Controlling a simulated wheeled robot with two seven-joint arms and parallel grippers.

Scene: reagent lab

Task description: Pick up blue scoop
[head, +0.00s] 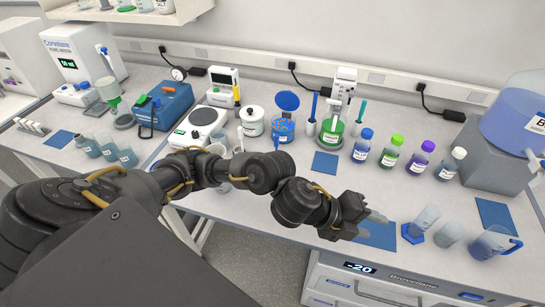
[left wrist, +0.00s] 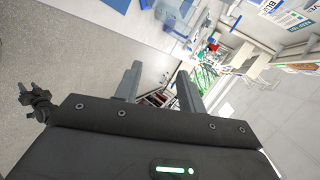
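No blue scoop shows clearly. A thin blue stick-like piece (head: 276,138) shows at the clear jar with the raised blue lid (head: 287,101), and I cannot tell whether it is a scoop. A blue upright handle (head: 314,105) stands in a small holder just right of that jar. My left gripper (head: 374,226) is over the front right of the bench, by a blue mat, well to the front and right of the jar. In the left wrist view my left gripper (left wrist: 160,75) has its fingers apart with nothing between them. My right gripper cannot be made out.
Capped bottles (head: 389,155) stand in a row right of the jar. Beakers (head: 449,234) and a blue-handled jug (head: 490,243) stand right of my left gripper. A scale (head: 199,127) and a blue case (head: 165,105) are further left. A blue mat (head: 325,163) lies bare mid-bench.

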